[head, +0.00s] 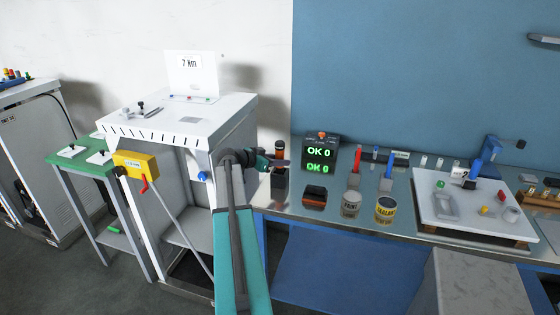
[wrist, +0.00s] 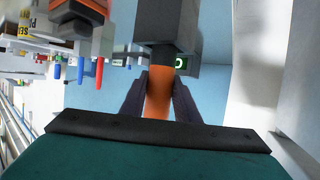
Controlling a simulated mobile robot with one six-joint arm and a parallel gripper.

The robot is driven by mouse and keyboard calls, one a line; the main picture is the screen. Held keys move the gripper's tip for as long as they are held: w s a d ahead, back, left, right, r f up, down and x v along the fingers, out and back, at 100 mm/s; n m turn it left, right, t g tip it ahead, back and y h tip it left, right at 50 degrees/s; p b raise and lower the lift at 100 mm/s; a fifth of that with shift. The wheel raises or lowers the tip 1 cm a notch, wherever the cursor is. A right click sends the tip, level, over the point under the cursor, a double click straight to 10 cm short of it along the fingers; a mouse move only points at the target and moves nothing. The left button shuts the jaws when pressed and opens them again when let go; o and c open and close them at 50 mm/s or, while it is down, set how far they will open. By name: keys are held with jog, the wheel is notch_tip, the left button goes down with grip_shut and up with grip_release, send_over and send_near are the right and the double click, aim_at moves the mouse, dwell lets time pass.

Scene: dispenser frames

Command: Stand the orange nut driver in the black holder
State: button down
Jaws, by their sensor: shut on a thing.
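The orange nut driver (wrist: 158,90) is held between the two dark fingers of my gripper (wrist: 160,108) in the wrist view, its orange handle between them. A dark collar and a grey-black block, the black holder (wrist: 168,20), line up with it. In the head view my gripper (head: 281,162) is at the left end of the bench, directly above the black holder (head: 279,184).
A display box (head: 319,154) reading OK 0 stands just right of the holder. A dark box (head: 315,197), a paint can (head: 351,203), a sealant can (head: 386,211), and red (head: 351,168) and blue (head: 387,175) tools are farther right. A white cabinet (head: 180,120) stands left.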

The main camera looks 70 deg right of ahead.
jog(key=shift+f, duration=0.1)
jog(key=c, duration=1.4)
grip_release()
jog(key=shift+o, duration=0.2)
jog(key=shift+r, duration=0.25)
jog(key=b+v, duration=0.3)
jog(key=v, duration=0.9)
jog(key=shift+f+b, duration=0.15)
jog(key=shift+b, duration=0.15)
jog(key=shift+s+a, duration=0.1)
jog(key=shift+s, duration=0.05)
